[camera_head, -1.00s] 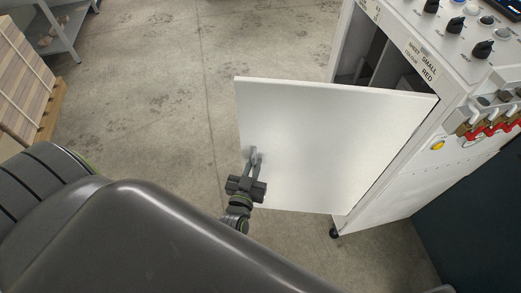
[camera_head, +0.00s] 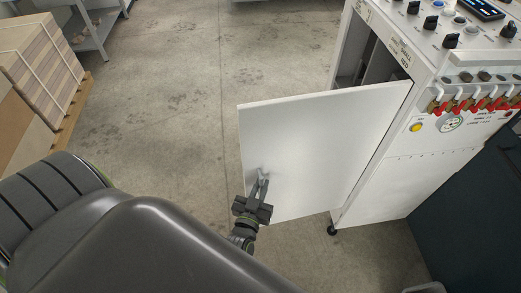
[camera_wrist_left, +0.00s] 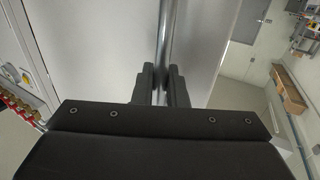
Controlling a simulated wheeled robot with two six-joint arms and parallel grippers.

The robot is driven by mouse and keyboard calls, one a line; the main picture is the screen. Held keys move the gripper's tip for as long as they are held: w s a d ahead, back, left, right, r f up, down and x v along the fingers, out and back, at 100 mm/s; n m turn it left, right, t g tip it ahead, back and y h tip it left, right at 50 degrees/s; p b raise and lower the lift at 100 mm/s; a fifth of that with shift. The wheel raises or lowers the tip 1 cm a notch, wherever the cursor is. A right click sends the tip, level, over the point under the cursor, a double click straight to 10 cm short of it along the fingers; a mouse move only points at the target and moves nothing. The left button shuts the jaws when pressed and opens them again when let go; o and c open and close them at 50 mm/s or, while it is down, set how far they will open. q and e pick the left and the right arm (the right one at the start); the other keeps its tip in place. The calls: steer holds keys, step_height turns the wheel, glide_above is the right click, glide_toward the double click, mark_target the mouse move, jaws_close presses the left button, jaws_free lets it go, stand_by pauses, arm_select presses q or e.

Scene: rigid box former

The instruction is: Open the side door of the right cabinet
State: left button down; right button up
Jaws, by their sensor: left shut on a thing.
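The right cabinet (camera_head: 400,170) is white and stands at the right of the head view, with knobs and a gauge on it. Its white side door (camera_head: 315,145) stands swung out from the cabinet, and a dark opening shows behind its top edge. My left gripper (camera_head: 261,184) is at the door's lower left part, shut on the door handle. In the left wrist view the handle (camera_wrist_left: 166,45) is a metal bar between the two dark fingers (camera_wrist_left: 158,85), in front of the door panel (camera_wrist_left: 100,45). My right gripper is not in view.
A pallet of stacked boards (camera_head: 40,75) stands at the far left, near a grey shelf (camera_head: 95,30). Concrete floor (camera_head: 190,100) is clear left of the door. A dark panel (camera_head: 465,200) stands at the right. My own arm covers the lower left.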

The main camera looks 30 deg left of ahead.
arm_select(q)
steer(key=shift+d+r, duration=0.1)
steer(key=shift+d, duration=0.1)
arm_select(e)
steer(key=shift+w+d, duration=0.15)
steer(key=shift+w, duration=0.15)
arm_select(q)
steer(key=c, duration=1.5)
jaws_free()
steer(key=shift+w, duration=0.1)
steer(key=shift+c, duration=0.2)
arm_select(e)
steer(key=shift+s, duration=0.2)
